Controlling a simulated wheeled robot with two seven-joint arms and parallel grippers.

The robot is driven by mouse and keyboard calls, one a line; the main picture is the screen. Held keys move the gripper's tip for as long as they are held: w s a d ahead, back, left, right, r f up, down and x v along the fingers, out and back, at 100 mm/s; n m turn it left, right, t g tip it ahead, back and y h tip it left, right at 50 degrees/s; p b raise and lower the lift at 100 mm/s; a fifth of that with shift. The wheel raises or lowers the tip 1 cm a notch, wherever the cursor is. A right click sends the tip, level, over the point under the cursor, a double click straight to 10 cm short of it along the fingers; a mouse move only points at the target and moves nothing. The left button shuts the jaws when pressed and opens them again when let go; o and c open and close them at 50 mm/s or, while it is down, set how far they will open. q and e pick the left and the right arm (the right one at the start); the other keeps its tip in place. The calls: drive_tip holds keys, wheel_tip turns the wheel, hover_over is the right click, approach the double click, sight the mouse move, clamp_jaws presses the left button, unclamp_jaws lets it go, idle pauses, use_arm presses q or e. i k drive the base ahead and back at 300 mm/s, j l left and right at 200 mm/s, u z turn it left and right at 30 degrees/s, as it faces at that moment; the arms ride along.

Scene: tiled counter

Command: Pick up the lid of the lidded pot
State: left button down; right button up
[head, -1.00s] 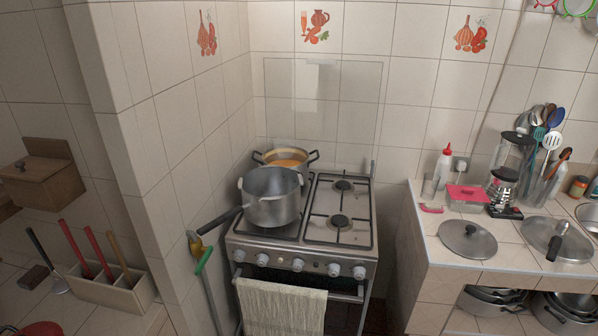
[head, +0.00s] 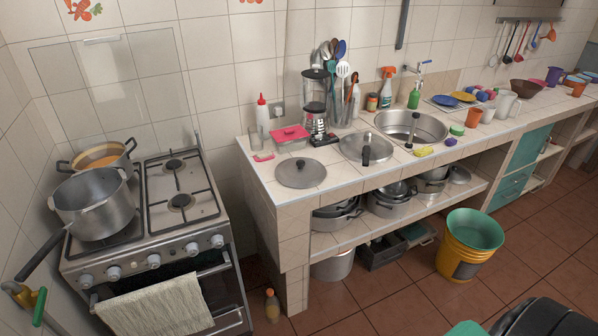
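A grey metal pot (head: 96,204) with a long dark handle stands open on the front left of the stove. A second pot (head: 100,157) with orange contents stands behind it, also uncovered. I cannot tell which pot either lid belongs to. Neither of my grippers is in view.
The stove (head: 181,208) stands left of the tiled counter (head: 330,178), with a gap between. Several pots fill the lower shelf (head: 350,237). A bucket (head: 470,244) and a bottle (head: 271,305) stand on the floor.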

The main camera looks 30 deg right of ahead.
sight(300, 173)
drive_tip(key=i+z, duration=0.3)
drive_tip(key=i, duration=0.65)
